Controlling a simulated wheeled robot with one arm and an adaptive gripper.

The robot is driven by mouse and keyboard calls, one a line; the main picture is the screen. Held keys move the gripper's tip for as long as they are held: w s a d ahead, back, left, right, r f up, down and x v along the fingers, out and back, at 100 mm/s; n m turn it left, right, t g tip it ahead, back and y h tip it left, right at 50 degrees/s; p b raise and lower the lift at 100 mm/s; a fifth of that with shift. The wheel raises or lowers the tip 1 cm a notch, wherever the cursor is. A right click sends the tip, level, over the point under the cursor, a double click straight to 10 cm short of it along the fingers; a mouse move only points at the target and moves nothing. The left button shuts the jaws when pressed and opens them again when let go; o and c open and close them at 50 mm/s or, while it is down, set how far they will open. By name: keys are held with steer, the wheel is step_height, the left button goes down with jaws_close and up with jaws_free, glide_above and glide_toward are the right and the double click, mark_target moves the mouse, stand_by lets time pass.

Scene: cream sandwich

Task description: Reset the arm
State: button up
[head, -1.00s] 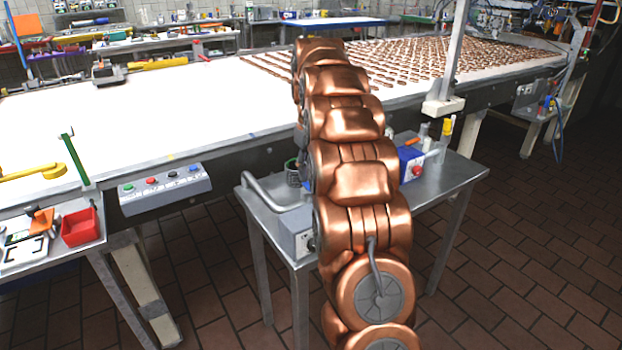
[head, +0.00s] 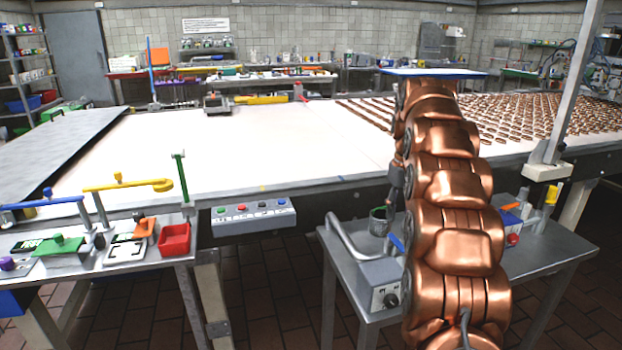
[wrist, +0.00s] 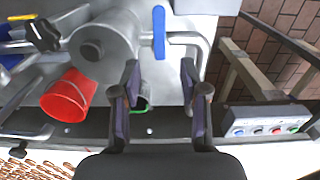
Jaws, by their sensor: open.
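My copper-coloured arm rises through the right half of the head view. In the wrist view my gripper (wrist: 160,95) is open, its two dark fingers apart with nothing held between them. A dark part hangs beside the arm in the head view, but I cannot clearly make out the fingers there. Below the fingers lies the edge of the small metal side table (head: 545,262). A green-rimmed cup (head: 380,221) stands on that table; a bit of green shows by the left finger in the wrist view.
A metal machine (wrist: 105,45) with a blue-gripped lever (wrist: 159,32) and a red bucket (wrist: 68,97) are close to the gripper. The button box (head: 253,211) is on the conveyor's front edge. The white conveyor (head: 250,150) bears rows of brown pieces (head: 510,115) at right.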

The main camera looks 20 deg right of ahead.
steer(key=s+a+r+p, duration=0.2)
steer(key=s+a, duration=0.5)
steer(key=a, duration=0.2)
steer(key=s+a+r+p, duration=0.1)
steer(key=s+a+p, duration=0.1)
steer(key=s+a, duration=0.65)
steer(key=s+a+f+p, duration=0.1)
steer(key=s+a+f, duration=0.1)
steer(key=s, duration=0.5)
steer(key=s+a+f+g+p, duration=0.1)
steer(key=s+a, duration=0.4)
steer(key=s, duration=0.2)
steer(key=s+a+f+p, duration=0.1)
steer(key=s+a+f, duration=0.1)
steer(key=s+a, duration=0.2)
steer(key=s, duration=0.3)
steer(key=shift+s+f+n+g, duration=0.15)
steer(key=shift+f+n+g, duration=0.15)
steer(key=shift+n+g, duration=0.1)
